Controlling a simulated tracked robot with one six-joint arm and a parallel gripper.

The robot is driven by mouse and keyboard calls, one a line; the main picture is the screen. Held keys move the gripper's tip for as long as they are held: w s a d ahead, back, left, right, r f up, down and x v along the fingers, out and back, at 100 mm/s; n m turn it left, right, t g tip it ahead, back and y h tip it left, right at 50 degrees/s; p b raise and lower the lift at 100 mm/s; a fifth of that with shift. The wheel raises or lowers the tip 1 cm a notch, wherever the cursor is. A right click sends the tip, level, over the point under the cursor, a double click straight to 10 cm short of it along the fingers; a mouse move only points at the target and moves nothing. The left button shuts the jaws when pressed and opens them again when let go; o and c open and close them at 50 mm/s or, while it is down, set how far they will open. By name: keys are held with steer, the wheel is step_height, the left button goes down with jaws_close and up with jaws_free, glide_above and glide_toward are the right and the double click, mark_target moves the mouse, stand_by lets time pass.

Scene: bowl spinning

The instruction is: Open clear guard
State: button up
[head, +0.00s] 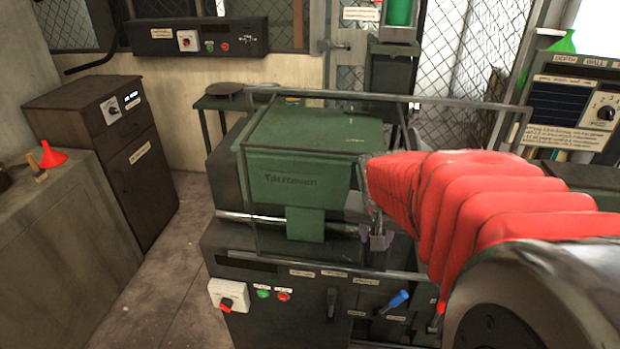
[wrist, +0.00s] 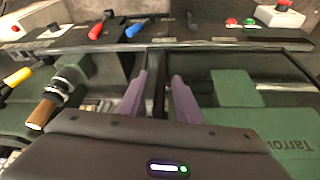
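The clear guard (head: 455,101) is a see-through panel box in a thin metal frame around the green spinning machine (head: 300,150) in the head view. It appears closed across the front. My gripper (head: 378,240) is at the guard's front, right of the green housing. In the wrist view my gripper (wrist: 160,75) has its two purple fingers apart, with a dark upright frame bar (wrist: 157,88) between them. Gaps show on both sides of the bar, so the fingers do not look closed on it. My red-sleeved arm hides the guard's right part in the head view.
Below the guard, the front panel has a red switch (head: 226,304), green and red buttons (head: 273,295), and a blue-handled lever (head: 398,300). A wooden-handled part (wrist: 42,112) is left of my gripper in the wrist view. A dark cabinet (head: 120,150) stands left; floor (head: 170,270) between is clear.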

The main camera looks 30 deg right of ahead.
steer(key=shift+r, duration=0.1)
steer(key=shift+r, duration=0.2)
steer(key=v, duration=1.3)
steer(key=shift+s+a, duration=0.15)
